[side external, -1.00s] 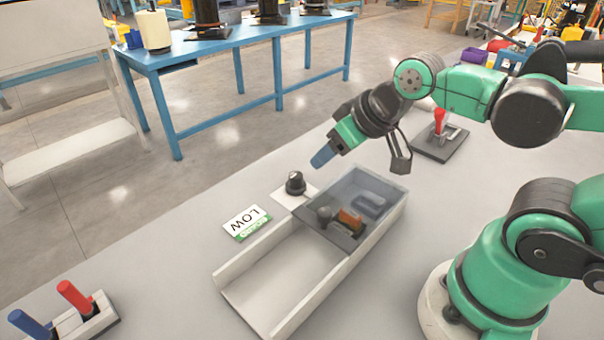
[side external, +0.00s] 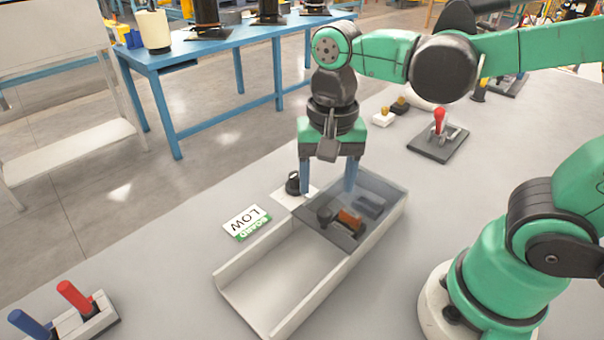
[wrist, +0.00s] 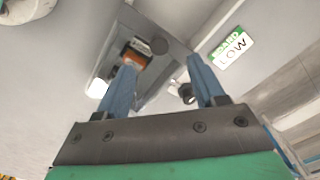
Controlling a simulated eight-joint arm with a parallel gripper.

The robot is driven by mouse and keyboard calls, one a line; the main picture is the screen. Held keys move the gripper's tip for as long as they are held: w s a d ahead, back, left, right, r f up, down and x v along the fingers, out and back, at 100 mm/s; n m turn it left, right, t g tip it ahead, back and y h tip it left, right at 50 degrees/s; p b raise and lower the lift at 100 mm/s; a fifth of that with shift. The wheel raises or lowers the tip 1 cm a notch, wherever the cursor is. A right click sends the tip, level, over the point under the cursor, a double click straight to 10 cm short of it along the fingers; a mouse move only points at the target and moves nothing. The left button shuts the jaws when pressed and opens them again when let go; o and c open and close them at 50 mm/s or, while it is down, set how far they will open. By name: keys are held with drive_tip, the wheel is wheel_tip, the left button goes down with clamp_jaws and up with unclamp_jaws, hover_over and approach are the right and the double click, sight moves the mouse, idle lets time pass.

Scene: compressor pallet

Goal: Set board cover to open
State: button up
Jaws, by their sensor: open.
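A black rotary knob (side external: 294,184) on a white plate stands left of the housing, close to my left finger. A LOW label (side external: 246,221) lies nearby. A red-handled clamp (side external: 440,130) stands behind right. Blue and red handles (side external: 62,308) are front left.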

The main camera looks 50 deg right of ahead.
sight(325, 212)
drive_tip(key=shift+f, duration=2.8)
clamp_jaws()
